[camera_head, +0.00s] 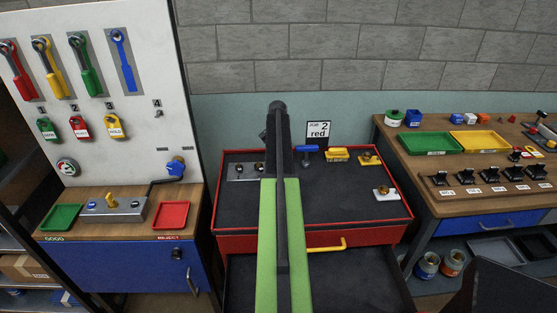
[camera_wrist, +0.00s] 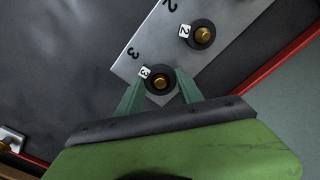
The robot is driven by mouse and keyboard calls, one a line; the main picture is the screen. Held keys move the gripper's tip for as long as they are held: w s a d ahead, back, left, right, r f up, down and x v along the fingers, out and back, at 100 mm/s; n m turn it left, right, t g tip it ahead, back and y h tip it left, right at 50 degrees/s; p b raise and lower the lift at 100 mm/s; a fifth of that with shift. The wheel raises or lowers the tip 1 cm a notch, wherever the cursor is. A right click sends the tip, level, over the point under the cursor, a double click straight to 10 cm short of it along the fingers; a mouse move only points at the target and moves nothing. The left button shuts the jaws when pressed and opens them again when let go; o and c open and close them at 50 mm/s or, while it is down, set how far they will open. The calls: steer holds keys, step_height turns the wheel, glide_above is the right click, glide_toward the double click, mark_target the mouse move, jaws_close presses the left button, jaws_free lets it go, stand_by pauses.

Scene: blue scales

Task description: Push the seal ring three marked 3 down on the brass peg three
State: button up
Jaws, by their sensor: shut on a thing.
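Seal ring three (camera_wrist: 150,88) is a black ring with a white tag marked 3. It sits around the brass peg three (camera_wrist: 159,85), whose top shows through its middle. My gripper (camera_wrist: 160,92) is shut on this ring, one green finger on each side. How far down the peg the ring sits cannot be told from above. The grey plate (camera_wrist: 150,45) carries the pegs and printed numbers 2 and 3. It also shows in the head view (camera_head: 236,179), partly behind my arm. My gripper's tips are hidden there.
Seal ring two (camera_wrist: 208,24), tagged 2, sits around its own peg close by. A blue-handled tool (camera_head: 307,149), a yellow block (camera_head: 337,154) and other small fittings lie on the red-edged bench top. A drawer (camera_head: 350,275) stands open below. The bench middle right is clear.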

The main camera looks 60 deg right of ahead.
steer(key=shift+f+b, duration=0.6)
steer(key=shift+f, duration=0.05)
steer(key=o, duration=1.4)
steer(key=shift+r, duration=0.2)
step_height(320, 180, up, 17)
steer(key=p, duration=1.7)
steer(key=shift+p, duration=0.3)
